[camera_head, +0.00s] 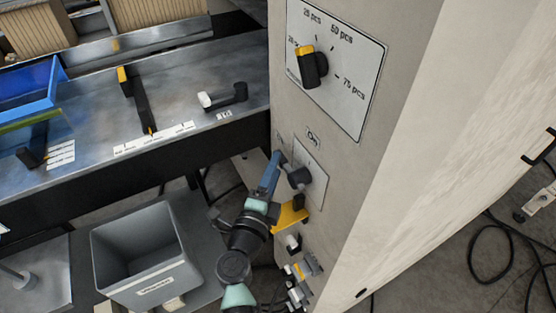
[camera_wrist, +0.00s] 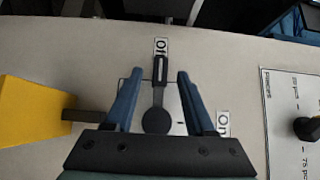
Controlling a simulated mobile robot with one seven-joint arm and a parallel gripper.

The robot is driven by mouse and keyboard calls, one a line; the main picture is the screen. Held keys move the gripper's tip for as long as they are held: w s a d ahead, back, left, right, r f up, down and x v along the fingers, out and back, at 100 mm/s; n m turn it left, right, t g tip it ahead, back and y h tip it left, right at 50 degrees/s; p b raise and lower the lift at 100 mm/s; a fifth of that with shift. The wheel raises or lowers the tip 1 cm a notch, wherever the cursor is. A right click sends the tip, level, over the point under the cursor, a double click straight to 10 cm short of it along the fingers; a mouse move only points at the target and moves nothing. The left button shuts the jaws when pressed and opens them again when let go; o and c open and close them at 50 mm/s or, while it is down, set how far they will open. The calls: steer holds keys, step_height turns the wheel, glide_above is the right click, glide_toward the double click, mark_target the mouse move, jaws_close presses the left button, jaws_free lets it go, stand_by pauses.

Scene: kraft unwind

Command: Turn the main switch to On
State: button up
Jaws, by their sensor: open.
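The main switch (camera_head: 299,178) is a dark rotary knob on a light plate on the beige cabinet's side. In the wrist view, the switch (camera_wrist: 157,115) has a round hub and a narrow handle pointing up toward a label that appears to read Off. The On label (camera_wrist: 223,122) is to the right of the plate; in the head view the On label (camera_head: 313,138) is above it. My gripper (camera_head: 279,158) is at the switch, and in the wrist view my gripper (camera_wrist: 157,76) is open. Its blue fingers appear either side of the handle, with visible gaps.
A piece-count dial (camera_head: 312,66) with a black and yellow knob is above the switch. A yellow part (camera_wrist: 32,112) is left in the wrist view. Smaller controls (camera_head: 300,270) are below. A grey bin (camera_head: 150,260) and metal bench (camera_head: 90,140) are to the left.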

steer(key=shift+x, duration=1.7)
jaws_close()
